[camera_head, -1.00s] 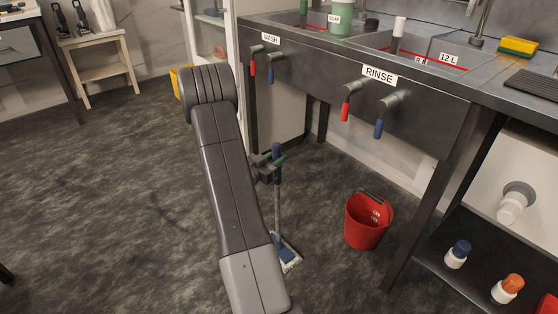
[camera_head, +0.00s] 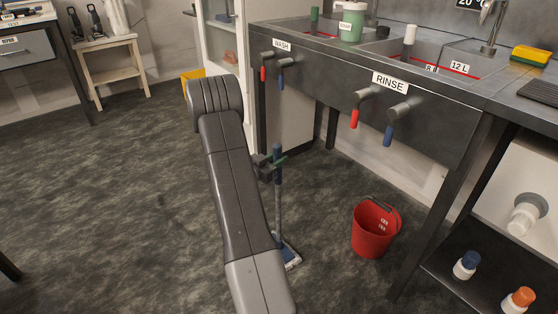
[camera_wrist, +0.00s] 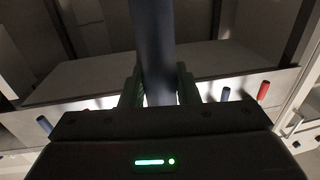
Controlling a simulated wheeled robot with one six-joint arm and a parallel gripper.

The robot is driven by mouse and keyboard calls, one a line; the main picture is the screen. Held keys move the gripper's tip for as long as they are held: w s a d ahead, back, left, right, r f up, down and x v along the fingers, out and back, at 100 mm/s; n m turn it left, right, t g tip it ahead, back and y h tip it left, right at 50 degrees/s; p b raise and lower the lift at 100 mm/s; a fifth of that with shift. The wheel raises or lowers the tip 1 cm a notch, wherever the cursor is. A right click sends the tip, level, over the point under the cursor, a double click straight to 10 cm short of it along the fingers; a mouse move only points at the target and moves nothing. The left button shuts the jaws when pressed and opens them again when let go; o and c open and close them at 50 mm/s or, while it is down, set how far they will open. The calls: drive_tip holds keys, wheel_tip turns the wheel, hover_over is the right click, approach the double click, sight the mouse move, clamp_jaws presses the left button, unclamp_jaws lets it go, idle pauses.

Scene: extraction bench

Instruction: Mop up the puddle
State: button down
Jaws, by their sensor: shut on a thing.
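A mop with a blue-grey handle (camera_head: 278,208) stands upright on the floor beside my arm. Its flat head, blue on top with a white edge (camera_head: 290,257), is partly hidden behind my arm. My gripper (camera_head: 268,165) is shut on the handle near its top. In the wrist view the handle (camera_wrist: 153,45) runs between the green fingers of my gripper (camera_wrist: 158,88). I cannot make out a puddle on the dark, mottled floor; part of the floor is hidden by my arm.
A red bucket (camera_head: 376,228) stands on the floor right of the mop. The sink bench (camera_head: 430,120) with WASH and RINSE taps and its legs bound the right side. A wooden stool (camera_head: 112,72) and a yellow container (camera_head: 192,76) are at the back. The left floor is open.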

drive_tip(key=w+a, duration=0.4)
drive_tip(key=w, duration=0.1)
drive_tip(key=shift+w+a+f, duration=0.15)
drive_tip(key=shift+w+f, duration=0.05)
drive_tip(key=shift+w, duration=0.2)
idle(0.6)
drive_tip(key=shift+w+a+f, duration=0.1)
drive_tip(key=shift+w+a, duration=0.45)
drive_tip(key=shift+w, duration=0.15)
drive_tip(key=shift+w+a, duration=0.5)
drive_tip(key=shift+w, duration=0.2)
drive_tip(key=shift+w+a, duration=0.1)
drive_tip(key=s+d+p, duration=0.1)
drive_tip(key=s+d, duration=0.6)
drive_tip(key=s, duration=0.2)
drive_tip(key=shift+r, duration=0.2)
idle(2.1)
drive_tip(key=shift+s, duration=0.15)
drive_tip(key=s+d+b, duration=0.1)
drive_tip(key=s+d, duration=0.3)
drive_tip(key=s, duration=0.2)
drive_tip(key=shift+s+d+f, duration=0.2)
drive_tip(key=shift+d+f, duration=0.05)
drive_tip(key=shift+f, duration=0.1)
idle(0.6)
